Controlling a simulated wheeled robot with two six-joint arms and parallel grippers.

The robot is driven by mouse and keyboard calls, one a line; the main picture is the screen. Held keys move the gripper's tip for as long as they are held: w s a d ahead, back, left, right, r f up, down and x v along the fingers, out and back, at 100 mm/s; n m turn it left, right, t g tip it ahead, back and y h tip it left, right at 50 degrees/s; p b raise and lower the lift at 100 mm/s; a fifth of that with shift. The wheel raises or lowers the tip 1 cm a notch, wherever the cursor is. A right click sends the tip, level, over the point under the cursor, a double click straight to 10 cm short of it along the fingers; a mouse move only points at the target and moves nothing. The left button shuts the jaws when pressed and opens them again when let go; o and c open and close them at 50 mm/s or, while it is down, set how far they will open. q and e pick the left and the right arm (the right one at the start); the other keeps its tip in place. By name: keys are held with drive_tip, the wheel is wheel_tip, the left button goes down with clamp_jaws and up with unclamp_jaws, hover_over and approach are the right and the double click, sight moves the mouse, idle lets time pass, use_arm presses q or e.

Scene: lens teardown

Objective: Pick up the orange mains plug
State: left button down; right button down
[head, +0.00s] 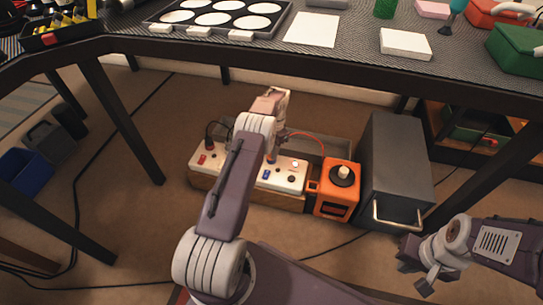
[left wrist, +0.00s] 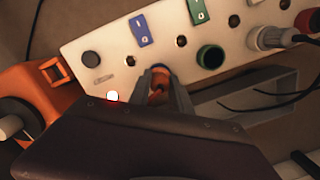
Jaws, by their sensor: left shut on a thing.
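The orange mains plug (left wrist: 157,88) shows between the fingers of my left gripper (left wrist: 160,80) in the left wrist view. The fingers are shut on it from both sides. It is at a blue-ringed socket of the white power strip (left wrist: 105,62); I cannot tell whether it is seated. In the head view my left arm reaches down over the white strip (head: 286,182) under the table and hides part of it. An orange-red cord (head: 308,136) runs behind. My right gripper (head: 416,268) is at the lower right, away from the strip, its fingers apart and empty.
An orange box with a black knob (head: 338,190) stands right of the strip, then a grey cabinet (head: 400,165). A black plug (head: 214,133) and its lead are at the strip's left end. The table edge (head: 300,57) and legs (head: 120,120) surround the space.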

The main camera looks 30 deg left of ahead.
use_arm(q)
wheel_tip(320, 180, up, 10)
drive_tip(key=p, duration=0.7)
drive_tip(key=shift+r+p, duration=0.15)
drive_tip(key=shift+p, duration=0.15)
drive_tip(key=shift+w+a+f, duration=0.1)
drive_tip(key=shift+w+f, duration=0.1)
drive_tip(key=shift+w, duration=0.05)
idle(0.5)
